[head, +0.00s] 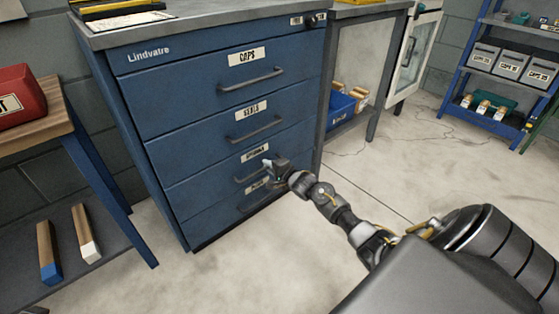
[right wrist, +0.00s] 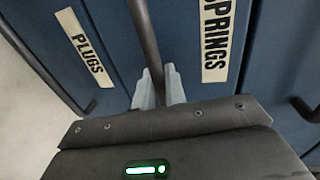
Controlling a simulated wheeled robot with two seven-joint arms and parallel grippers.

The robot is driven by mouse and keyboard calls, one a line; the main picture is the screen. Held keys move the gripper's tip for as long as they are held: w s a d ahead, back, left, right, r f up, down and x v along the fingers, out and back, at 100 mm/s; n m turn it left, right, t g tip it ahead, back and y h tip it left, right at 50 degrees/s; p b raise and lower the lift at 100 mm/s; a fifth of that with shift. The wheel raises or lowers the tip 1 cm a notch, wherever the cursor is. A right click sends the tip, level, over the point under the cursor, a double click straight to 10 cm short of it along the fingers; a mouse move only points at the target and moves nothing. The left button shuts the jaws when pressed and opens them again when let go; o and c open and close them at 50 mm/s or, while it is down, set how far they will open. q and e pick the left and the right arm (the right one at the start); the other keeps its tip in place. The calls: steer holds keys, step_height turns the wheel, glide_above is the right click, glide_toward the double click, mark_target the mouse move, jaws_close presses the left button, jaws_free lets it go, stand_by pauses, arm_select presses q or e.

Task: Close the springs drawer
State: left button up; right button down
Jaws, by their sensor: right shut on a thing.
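The springs drawer (head: 205,188) is the third blue drawer front down in the cabinet, with a white label reading SPRINGS, clear in the right wrist view (right wrist: 216,40). In the head view its front looks about level with the drawers around it; I cannot tell if a small gap is left. My right gripper (head: 270,168) is at this drawer's dark bar handle (head: 243,177). In the right wrist view, the grey fingers (right wrist: 160,90) are shut around the handle (right wrist: 146,35). My left gripper is not in view.
The caps drawer (head: 210,87) and seals drawer (head: 200,140) above look shut. The plugs drawer (right wrist: 60,50) is below. A wooden-topped bench (head: 40,135) with a red box (head: 20,95) stands left. Open floor (head: 400,160) lies right, before a blue shelf rack (head: 485,115).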

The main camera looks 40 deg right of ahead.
steer(key=shift+w+d+r, duration=0.15)
steer(key=shift+w+d, duration=0.05)
steer(key=shift+d, duration=0.15)
steer(key=shift+a, duration=0.15)
steer(key=c, duration=1.8)
jaws_free()
steer(key=shift+w+a, duration=0.1)
steer(key=shift+w, duration=0.05)
steer(key=shift+a, duration=0.15)
steer(key=shift+a, duration=0.1)
